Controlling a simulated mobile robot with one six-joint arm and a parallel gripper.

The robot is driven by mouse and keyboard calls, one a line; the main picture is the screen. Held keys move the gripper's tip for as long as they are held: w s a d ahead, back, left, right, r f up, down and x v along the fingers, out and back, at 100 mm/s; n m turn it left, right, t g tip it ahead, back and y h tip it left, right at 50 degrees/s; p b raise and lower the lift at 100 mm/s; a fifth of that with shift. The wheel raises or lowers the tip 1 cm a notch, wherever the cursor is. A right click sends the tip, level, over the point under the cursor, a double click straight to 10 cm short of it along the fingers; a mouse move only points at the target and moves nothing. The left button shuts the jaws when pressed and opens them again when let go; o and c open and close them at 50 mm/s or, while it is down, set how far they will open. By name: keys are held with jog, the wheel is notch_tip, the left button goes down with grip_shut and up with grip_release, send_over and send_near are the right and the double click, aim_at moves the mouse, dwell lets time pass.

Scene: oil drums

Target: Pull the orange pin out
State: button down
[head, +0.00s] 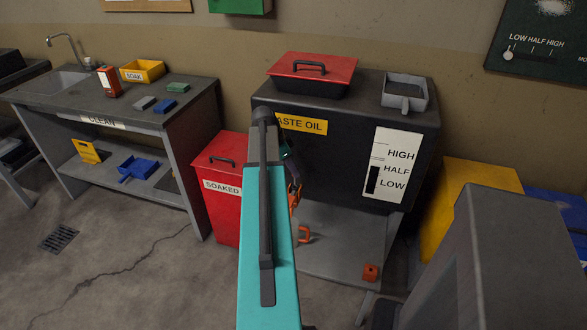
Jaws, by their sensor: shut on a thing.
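My teal arm reaches from the bottom middle towards the dark waste oil tank (345,125) and covers part of its front. My gripper (295,206) shows only in part, just right of the arm, low before the tank.
A red soaked bin (219,205) stands close left of my arm. An orange block (370,272) sits on the grey base plate (345,245). A yellow box (470,195) and a large grey body stand at the right. Floor at the lower left is clear around a drain grate (59,238).

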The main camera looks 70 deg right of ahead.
jog(key=shift+r+p, duration=0.85)
jog(key=shift+r, duration=0.95)
jog(key=shift+w, duration=0.1)
